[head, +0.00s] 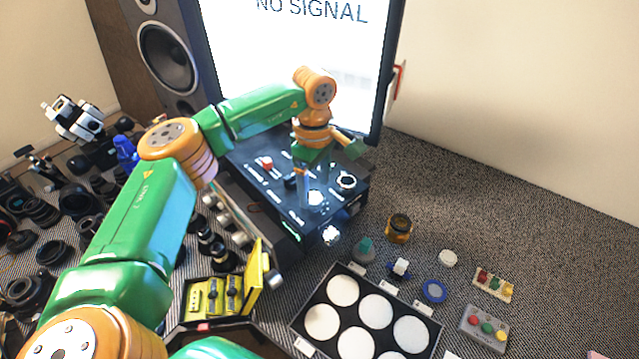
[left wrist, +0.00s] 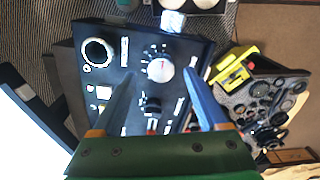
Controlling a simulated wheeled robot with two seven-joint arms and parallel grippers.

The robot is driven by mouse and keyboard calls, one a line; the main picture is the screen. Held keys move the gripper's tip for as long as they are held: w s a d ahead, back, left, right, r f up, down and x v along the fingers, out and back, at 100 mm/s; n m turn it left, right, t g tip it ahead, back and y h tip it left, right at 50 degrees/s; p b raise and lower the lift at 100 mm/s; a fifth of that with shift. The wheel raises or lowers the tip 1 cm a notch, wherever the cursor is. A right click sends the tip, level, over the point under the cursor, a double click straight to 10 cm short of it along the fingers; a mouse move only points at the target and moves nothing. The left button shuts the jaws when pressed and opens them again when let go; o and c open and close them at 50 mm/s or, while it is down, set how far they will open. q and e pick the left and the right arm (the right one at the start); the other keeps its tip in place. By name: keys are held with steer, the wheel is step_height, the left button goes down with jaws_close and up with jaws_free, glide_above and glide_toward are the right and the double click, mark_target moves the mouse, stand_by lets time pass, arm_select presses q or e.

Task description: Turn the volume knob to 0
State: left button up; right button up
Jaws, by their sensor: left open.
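A dark control panel (head: 268,197) stands below the screen; its labels are too small to read. A silver round knob (head: 316,198) with dial marks around it sits on the panel. It also shows in the left wrist view (left wrist: 160,69), with a red mark on its face. A black knob (left wrist: 150,105) is beside it, and I cannot read which is marked volume. My left gripper (head: 305,190) points down over the panel, open. In the left wrist view its two blue fingers (left wrist: 158,74) appear on either side of the silver knob; contact cannot be told. My right gripper is not in view.
The panel also carries a white ring (head: 347,181) and a red button (head: 266,163). A tray of white discs (head: 437,325), a yellow case (head: 255,280) and small button boxes (head: 484,328) lie in front. Many lenses (head: 40,212) crowd the left.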

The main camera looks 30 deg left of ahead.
mark_target(315, 197)
arm_select(q)
steer(key=f, duration=0.2)
steer(key=shift+s+a+f, duration=0.1)
steer(key=shift+s+f, duration=0.2)
steer(key=shift+s, duration=0.05)
steer(key=shift+w+f, duration=0.2)
steer(key=shift+w, duration=0.25)
steer(key=shift+s+r, duration=0.1)
steer(key=shift+s, duration=0.1)
jaws_close()
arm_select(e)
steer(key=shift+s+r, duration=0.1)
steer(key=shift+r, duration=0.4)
